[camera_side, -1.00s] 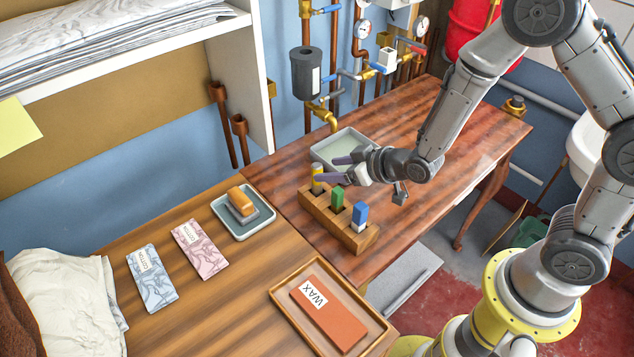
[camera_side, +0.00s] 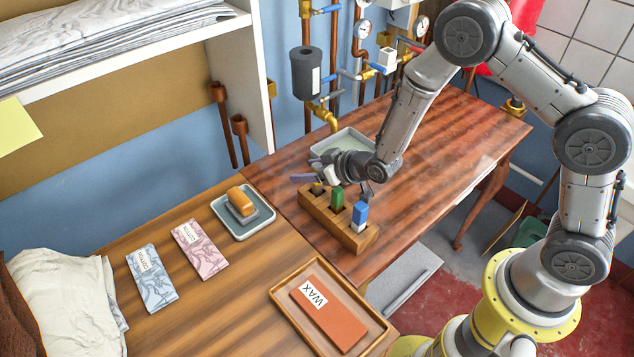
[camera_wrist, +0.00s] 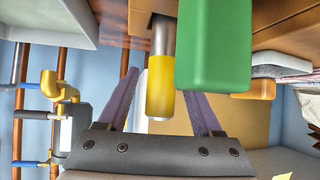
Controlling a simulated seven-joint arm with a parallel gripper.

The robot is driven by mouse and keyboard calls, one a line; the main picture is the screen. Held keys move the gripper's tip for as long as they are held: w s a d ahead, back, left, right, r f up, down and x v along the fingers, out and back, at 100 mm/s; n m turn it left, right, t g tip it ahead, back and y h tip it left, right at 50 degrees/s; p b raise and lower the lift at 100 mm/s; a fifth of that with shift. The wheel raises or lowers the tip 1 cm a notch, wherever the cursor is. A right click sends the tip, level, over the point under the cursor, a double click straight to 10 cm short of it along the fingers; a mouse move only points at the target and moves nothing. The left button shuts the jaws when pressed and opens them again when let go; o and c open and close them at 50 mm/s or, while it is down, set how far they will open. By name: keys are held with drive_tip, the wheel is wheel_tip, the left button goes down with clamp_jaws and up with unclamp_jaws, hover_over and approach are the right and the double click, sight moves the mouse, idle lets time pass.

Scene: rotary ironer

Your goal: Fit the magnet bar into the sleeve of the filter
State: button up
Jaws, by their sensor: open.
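A yellow-handled piece with a grey metal shank (camera_wrist: 160,88) stands in the end slot of a wooden block (camera_side: 355,239). Which piece is the magnet bar is not labelled; this one looks like a bar. My gripper (camera_wrist: 161,84) is open, its two purple fingers on either side of the yellow handle in the wrist view, with gaps showing. In the side view my gripper (camera_side: 306,182) is low over the block's far left end and mostly hides the yellow handle. A dark grey canister with a white label (camera_side: 307,72), probably the filter, hangs on the wall pipes; its sleeve cannot be made out.
Green (camera_side: 337,196) and blue (camera_side: 360,213) handled pieces stand in the same block, the green close beside my gripper. A pale tray (camera_side: 345,139) lies behind. Brass valves and pipes (camera_side: 326,116) run along the wall. The right of the dark table is clear.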

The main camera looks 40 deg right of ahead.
clamp_jaws()
drive_tip(key=shift+r, duration=0.15)
idle(0.4)
